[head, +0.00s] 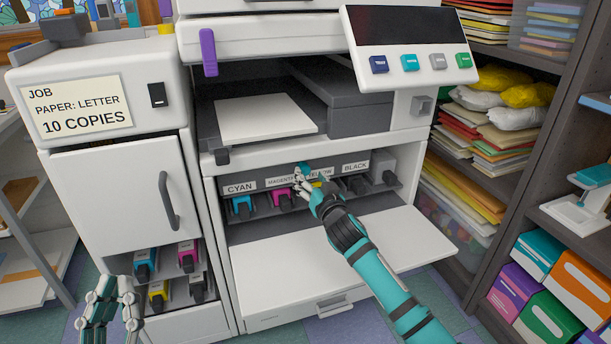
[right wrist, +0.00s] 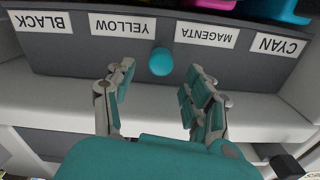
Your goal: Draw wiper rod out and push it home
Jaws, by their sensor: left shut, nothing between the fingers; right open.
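The wiper rod's round teal knob (right wrist: 162,62) sits on the dark label strip between the YELLOW and MAGENTA labels in the right wrist view. In the head view the knob (head: 303,169) is partly behind my right gripper. My right gripper (head: 303,182) is open in front of the strip. In the right wrist view its two fingers (right wrist: 160,78) stand on either side of the knob's line, with gaps on both sides. The rod behind the knob is hidden. My left gripper (head: 108,290) is shut and empty at the lower left, beside the white cabinet.
The copier's front door (head: 335,262) is folded down below the open bay. Cyan (head: 240,206) and magenta (head: 282,198) cartridges sit under the strip. A cabinet (head: 115,185) with spare cartridges stands left; shelves (head: 490,190) stand right.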

